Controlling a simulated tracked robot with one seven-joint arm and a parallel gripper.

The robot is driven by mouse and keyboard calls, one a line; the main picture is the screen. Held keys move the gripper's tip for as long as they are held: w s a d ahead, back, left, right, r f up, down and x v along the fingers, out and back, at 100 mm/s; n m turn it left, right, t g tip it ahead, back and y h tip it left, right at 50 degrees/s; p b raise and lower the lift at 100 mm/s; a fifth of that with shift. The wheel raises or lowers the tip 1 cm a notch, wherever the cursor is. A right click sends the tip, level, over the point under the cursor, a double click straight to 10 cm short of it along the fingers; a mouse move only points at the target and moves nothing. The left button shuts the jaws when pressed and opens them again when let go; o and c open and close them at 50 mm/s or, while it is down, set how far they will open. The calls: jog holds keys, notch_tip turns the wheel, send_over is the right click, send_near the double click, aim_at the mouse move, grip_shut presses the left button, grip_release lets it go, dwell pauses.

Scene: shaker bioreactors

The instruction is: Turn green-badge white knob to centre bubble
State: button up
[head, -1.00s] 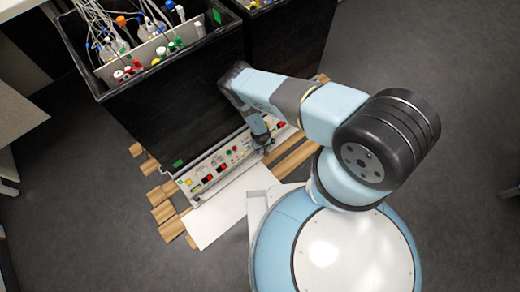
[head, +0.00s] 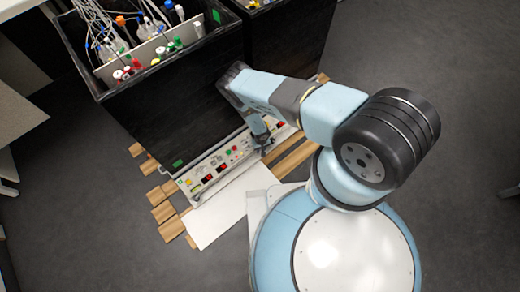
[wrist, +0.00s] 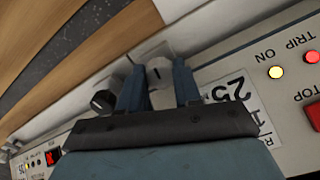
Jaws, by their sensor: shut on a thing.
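The white knob (wrist: 158,75) sits on the pale control panel (wrist: 265,95), with a dark line on its face. My gripper (wrist: 158,80) has a finger on each side of this knob and is shut on it. In the head view my gripper (head: 263,143) reaches down to the right part of the panel (head: 215,170). A green badge (head: 178,163) is on the lower front of the black box above that panel. No bubble level can be made out, and the knob is hidden in the head view.
A black knob (wrist: 103,101) is close beside my left finger. A red button (wrist: 313,115) and lit indicators (wrist: 276,72) lie to the right. The black box (head: 170,95) holds bottles and tubing. Wooden slats (head: 163,205) and a white sheet (head: 215,220) lie on the floor.

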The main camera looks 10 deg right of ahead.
jog(key=o, duration=1)
jog(key=shift+o, duration=0.2)
jog(key=shift+a+r, duration=0.1)
jog(key=shift+r, duration=0.05)
jog(key=shift+r, duration=3.8)
jog(key=shift+c, duration=0.2)
